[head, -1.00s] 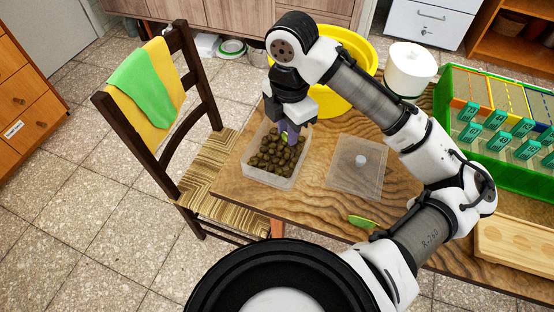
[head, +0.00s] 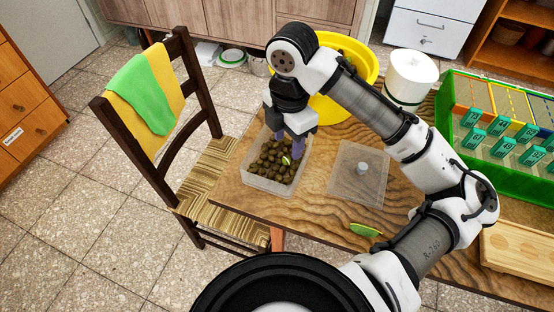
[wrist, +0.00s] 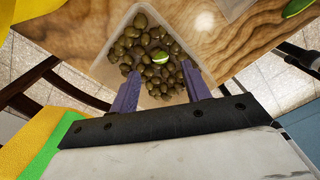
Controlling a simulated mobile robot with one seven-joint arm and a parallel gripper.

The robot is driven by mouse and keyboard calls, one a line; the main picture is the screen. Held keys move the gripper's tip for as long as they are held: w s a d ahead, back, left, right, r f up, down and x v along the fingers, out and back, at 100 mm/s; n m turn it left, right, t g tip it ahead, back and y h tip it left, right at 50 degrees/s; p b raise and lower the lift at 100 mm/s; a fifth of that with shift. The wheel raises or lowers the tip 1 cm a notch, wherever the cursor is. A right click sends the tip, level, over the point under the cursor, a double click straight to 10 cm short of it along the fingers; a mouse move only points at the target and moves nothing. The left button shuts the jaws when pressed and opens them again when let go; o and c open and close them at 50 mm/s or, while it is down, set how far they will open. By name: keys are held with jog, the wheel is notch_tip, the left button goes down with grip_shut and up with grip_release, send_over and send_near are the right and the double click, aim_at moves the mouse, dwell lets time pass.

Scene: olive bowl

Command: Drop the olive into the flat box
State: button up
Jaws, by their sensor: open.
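The flat box is a translucent, open-topped container (head: 262,186) at the table's left corner, filled with dark olive-brown olives (head: 268,158). One bright green olive with a pale band (head: 287,160) shows among them; it also shows in the wrist view (wrist: 160,57), on top of the pile just beyond my fingertips. My gripper (head: 291,146) points down over the box. In the wrist view its two purple fingers (wrist: 158,72) stand apart with nothing held between them. Their tips are at or just above the pile; I cannot tell whether they touch olives.
A clear lid with a white knob (head: 358,186) lies right of the box. A green item (head: 365,229) lies at the table's front edge. Behind are a yellow basin (head: 330,108) and a white canister (head: 411,79). A green tray (head: 470,143) stands right; a chair (head: 178,120) stands left.

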notch_tip(320, 180, up, 13)
jog(key=p, duration=0.1)
jog(key=shift+r, duration=0.2)
dwell(0.5)
